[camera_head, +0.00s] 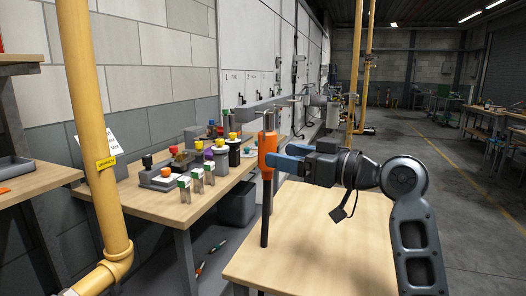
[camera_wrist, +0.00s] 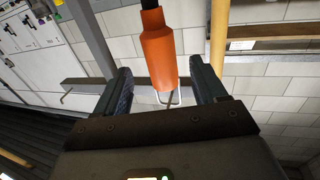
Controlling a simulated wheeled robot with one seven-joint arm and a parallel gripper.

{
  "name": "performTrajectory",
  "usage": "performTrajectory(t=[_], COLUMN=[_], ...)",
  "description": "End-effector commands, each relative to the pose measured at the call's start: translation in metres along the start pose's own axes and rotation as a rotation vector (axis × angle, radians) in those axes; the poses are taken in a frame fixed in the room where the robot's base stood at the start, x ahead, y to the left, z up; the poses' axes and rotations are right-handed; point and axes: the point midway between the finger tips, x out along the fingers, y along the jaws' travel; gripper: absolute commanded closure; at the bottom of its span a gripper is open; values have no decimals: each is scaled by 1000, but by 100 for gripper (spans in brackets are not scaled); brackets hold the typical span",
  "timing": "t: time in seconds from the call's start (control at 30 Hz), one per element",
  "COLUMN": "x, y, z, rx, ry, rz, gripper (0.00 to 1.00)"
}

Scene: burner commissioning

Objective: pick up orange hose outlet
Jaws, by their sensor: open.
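The orange hose outlet (camera_head: 267,150) is upright above the near wooden table, with a dark hose or rod (camera_head: 265,212) running down below it. In the wrist view its orange body (camera_wrist: 158,48) shows between the two fingers, with a thin metal loop at its end. My gripper (camera_head: 281,157) has blue fingers and comes in from the right at the outlet's height. In the wrist view my gripper (camera_wrist: 161,68) is open, with a gap on each side of the outlet. In the head view the outlet partly overlaps the fingertips.
The near wooden table (camera_head: 325,240) looks bare. A workbench (camera_head: 150,205) at left holds several coloured-topped fittings and a grey box (camera_head: 165,178). A yellow pipe (camera_head: 88,130) rises in the left foreground. A dark bin (camera_head: 238,204) stands between the tables. Open floor lies to the right.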

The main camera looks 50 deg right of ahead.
Motion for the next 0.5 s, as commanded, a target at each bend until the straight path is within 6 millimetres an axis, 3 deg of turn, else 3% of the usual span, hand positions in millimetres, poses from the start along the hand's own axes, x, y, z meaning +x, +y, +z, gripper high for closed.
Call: performTrajectory(t=[0.5], x=[63], y=[-1], z=[-1], rx=[0], ry=[0], rz=[0], gripper=[29])
